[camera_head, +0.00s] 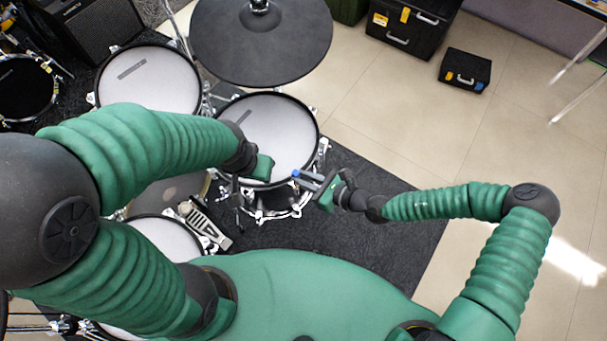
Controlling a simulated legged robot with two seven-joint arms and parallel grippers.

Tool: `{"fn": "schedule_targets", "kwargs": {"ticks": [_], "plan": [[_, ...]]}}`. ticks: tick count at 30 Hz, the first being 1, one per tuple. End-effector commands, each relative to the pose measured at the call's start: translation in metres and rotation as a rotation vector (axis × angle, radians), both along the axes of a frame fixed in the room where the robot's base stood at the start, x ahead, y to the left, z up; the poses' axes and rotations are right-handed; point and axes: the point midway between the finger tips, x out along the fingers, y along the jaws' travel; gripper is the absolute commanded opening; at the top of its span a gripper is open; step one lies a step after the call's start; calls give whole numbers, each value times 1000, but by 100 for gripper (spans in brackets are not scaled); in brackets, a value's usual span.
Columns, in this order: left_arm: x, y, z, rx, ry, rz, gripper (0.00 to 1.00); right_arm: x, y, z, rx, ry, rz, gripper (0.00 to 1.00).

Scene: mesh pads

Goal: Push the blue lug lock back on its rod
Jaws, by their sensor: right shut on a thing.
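The blue lug lock (296,173) is a small blue piece at the near right side of the rim of a mesh drum (280,130). My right gripper (308,180) reaches in from the right with its fingers at the blue lock, shut on it as far as I can see. The rod under the lock is too small to make out. My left gripper (250,180) is at the near edge of the same drum, to the left of the lock. Its fingers are dark and partly hidden by its own wrist, so their opening does not show clearly.
A dark cymbal pad (262,42) overhangs the drum's far side. Another mesh pad (148,80) stands to the left, and a third (165,236) is nearer me. A metal pedal (205,225) lies between.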

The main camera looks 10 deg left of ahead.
Motion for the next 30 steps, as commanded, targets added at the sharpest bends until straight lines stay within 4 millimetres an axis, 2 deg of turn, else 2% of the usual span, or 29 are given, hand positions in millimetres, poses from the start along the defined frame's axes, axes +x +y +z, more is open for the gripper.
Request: {"fn": "schedule_targets", "kwargs": {"ticks": [15, 22, 23, 28, 30], "plan": [[0, 0, -5, 0, 0, 0, 38, 0, 0, -30, 0, -1, 0, 0], [0, 0, -5, 0, 0, 0, 38, 0, 0, -34, 1, -1, 1, 0], [0, 0, -5, 0, 0, 0, 38, 0, 0, -34, 1, -1, 0, 19], [0, 0, -5, 0, 0, 0, 38, 0, 0, -34, 1, -1, 0, 41], [0, 0, -5, 0, 0, 0, 38, 0, 0, -34, 1, -1, 0, 42]]}}
